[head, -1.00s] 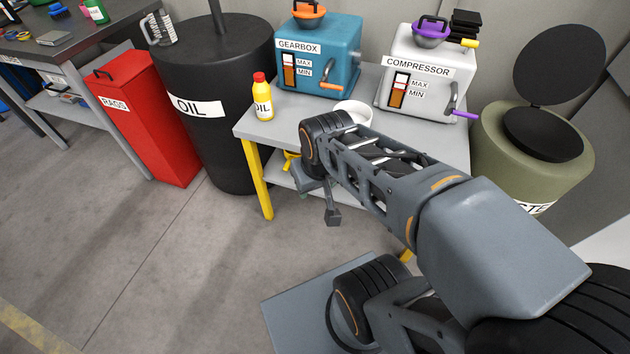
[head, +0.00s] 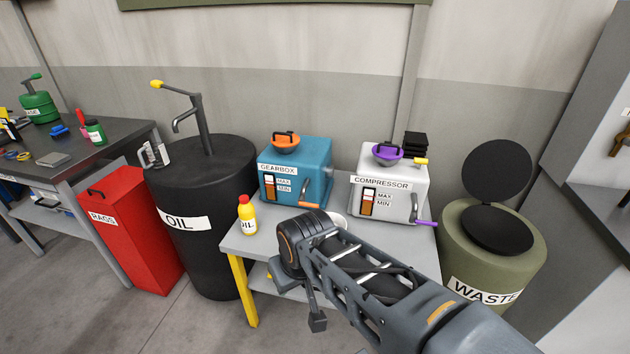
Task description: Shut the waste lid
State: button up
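The olive-green waste drum (head: 470,255), labelled WASTE, stands at the right, beside the table. Its round black lid (head: 497,172) stands open, raised at the back of the drum top. The dark round opening (head: 497,230) shows in front of the lid. My arm reaches in from the bottom right, in front of the table. My gripper (head: 316,318) hangs below the wrist, left of the drum and well apart from the lid. Most of it is hidden behind my arm, so its opening cannot be told.
The table (head: 242,243) holds a blue gearbox (head: 310,165), a white compressor (head: 400,200), a yellow oil bottle (head: 247,215) and a partly hidden white bowl (head: 340,219). A black oil drum (head: 205,250) and red rags bin (head: 140,240) stand left. A grey cabinet is right of the waste drum.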

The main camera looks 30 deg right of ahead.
aim_at(496, 171)
jog(key=z, duration=3.15)
jog(key=k, duration=1.05)
jog(key=z, duration=0.95)
jog(key=i, duration=1.85)
jog(key=u, duration=0.9)
jog(key=i, duration=1.05)
jog(key=u, duration=1.7)
jog(key=i, duration=0.75)
jog(key=u, duration=0.8)
